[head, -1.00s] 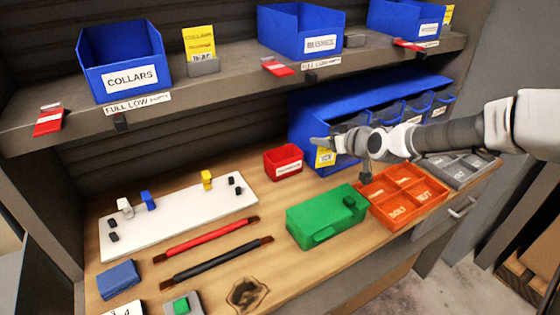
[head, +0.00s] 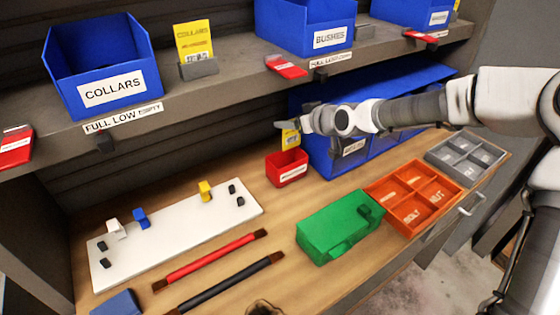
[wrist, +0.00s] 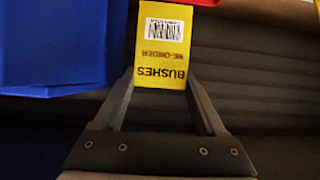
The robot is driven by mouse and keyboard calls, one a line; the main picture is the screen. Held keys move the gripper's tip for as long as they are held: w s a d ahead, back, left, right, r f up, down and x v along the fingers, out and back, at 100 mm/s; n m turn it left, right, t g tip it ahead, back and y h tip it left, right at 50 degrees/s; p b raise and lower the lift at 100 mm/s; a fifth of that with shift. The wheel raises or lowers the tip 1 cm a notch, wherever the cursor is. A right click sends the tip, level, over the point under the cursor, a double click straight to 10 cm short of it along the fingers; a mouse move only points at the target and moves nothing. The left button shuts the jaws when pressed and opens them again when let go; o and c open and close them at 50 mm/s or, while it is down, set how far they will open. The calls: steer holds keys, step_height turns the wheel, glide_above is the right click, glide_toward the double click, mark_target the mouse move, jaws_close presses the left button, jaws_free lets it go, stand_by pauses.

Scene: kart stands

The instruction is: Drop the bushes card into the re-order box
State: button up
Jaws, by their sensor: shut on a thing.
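The yellow bushes card (head: 290,138) is held by my gripper (head: 292,125). In the wrist view the card (wrist: 161,50) sits between the two fingers (wrist: 165,90), with its BUSHES and RE-ORDER print and barcode showing upside down. In the head view the card hangs just above the small red box (head: 287,168) on the bench, apparently over its back part. The red box has a white label on its front that is too small to read.
A blue bin unit (head: 330,150) stands just right of the red box. The shelf with the blue COLLARS bin (head: 112,88) and BUSHES bin (head: 329,38) overhangs above. A green case (head: 335,228) and orange tray (head: 372,193) lie in front.

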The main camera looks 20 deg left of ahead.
mark_target(292, 138)
steer(key=f+b, duration=0.1)
steer(key=f, duration=0.1)
steer(key=f+b, duration=0.3)
steer(key=f, duration=0.1)
steer(key=shift+w+a+b, duration=0.15)
steer(key=shift+a+b, duration=0.1)
steer(key=shift+b, duration=0.15)
steer(key=o, duration=1.2)
steer(key=shift+o, duration=0.2)
steer(key=shift+d+r, duration=0.1)
steer(key=p+v, duration=0.5)
steer(key=v, duration=1.2)
